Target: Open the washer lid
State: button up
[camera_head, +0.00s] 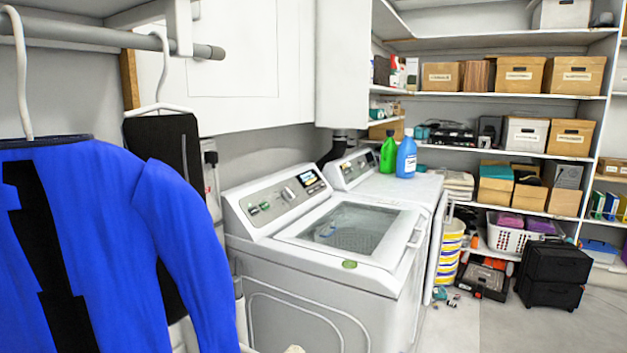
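The white top-loading washer (315,280) stands in the middle of the head view. A handle (416,234) runs along the lid's right edge. The slanted control panel (278,203) with knobs and a small screen rises behind the lid on the left. My gripper is not in view. A small pale piece at the bottom edge is too cut off to identify.
A blue garment (180,225) hangs in the left foreground, close to the washer. A second machine (400,188) behind carries a green bottle (388,151) and a blue bottle (406,156). Shelves with boxes line the back. Black cases (553,262) stand on the floor; open floor lies right of the washer.

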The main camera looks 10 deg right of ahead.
aim_at(387, 256)
jog(key=i+l+u, duration=0.1)
jog(key=i+l, duration=0.2)
jog(key=i+l+u, duration=0.1)
jog(key=i+l, duration=0.2)
jog(key=i+l+u, duration=0.1)
jog(key=i+l, duration=0.15)
jog(key=l, duration=0.25)
jog(key=i+l+u, duration=0.1)
jog(key=i+l, duration=0.15)
jog(key=l, duration=0.15)
jog(key=i+l+u, duration=0.1)
jog(key=i+l, duration=0.15)
jog(key=l, duration=0.2)
jog(key=i+l+u, duration=0.1)
jog(key=i+l, duration=0.15)
jog(key=l, duration=0.2)
jog(key=i+l+u, duration=0.1)
jog(key=l, duration=0.4)
jog(key=i+l+u, duration=0.1)
jog(key=i+l, duration=0.2)
jog(key=l, duration=0.15)
